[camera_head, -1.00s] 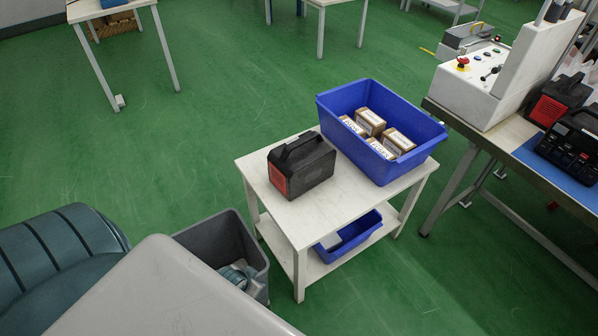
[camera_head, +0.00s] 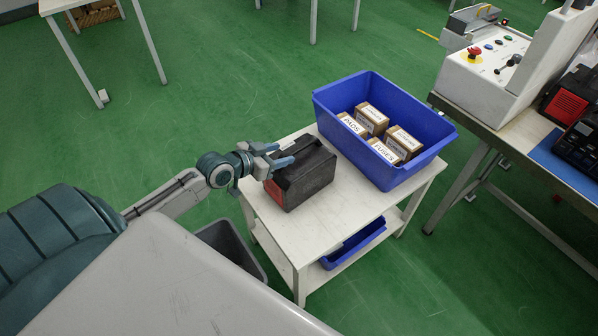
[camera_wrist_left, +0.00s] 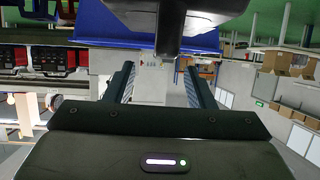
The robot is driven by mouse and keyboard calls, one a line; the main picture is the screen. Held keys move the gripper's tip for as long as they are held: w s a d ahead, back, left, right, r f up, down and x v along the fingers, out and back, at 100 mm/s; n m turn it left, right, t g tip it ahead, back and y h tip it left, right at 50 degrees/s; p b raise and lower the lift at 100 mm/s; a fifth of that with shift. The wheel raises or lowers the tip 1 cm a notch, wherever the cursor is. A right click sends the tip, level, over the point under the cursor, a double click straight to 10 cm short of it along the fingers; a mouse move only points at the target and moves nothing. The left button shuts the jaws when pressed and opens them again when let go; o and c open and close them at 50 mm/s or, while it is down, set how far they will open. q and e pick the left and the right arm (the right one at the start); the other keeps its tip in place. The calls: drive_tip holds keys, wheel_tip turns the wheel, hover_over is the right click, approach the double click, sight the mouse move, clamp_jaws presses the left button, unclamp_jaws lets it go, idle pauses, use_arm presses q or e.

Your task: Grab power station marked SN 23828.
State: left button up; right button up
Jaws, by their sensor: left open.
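A black power station (camera_head: 309,180) with a red end panel stands on a small white cart (camera_head: 290,230). Its serial marking cannot be read. My left gripper (camera_head: 286,155) is open, with its fingers at the upper left of this power station, near its handle; I cannot tell whether they touch it. In the left wrist view, both fingers of the left gripper (camera_wrist_left: 155,66) are apart, and a dark body, probably the power station (camera_wrist_left: 196,22), fills the top centre. Two more black power stations stand on the bench at right, one with a red panel (camera_head: 566,104). My right gripper is out of view.
A blue bin (camera_head: 437,136) with several cartons stands on the cart, right behind the power station. Another blue bin (camera_head: 352,245) lies on the lower shelf. A grey bin (camera_head: 232,250) stands left of the cart. A workbench (camera_head: 480,128) with a control box is at right.

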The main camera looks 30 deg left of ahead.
sight(295, 148)
use_arm(q)
drive_tip(key=shift+x, duration=3.45)
drive_tip(key=shift+w+a+r, duration=0.1)
drive_tip(key=shift+a+r, duration=0.1)
clamp_jaws()
drive_tip(key=shift+w+r, duration=0.1)
drive_tip(key=shift+r, duration=0.1)
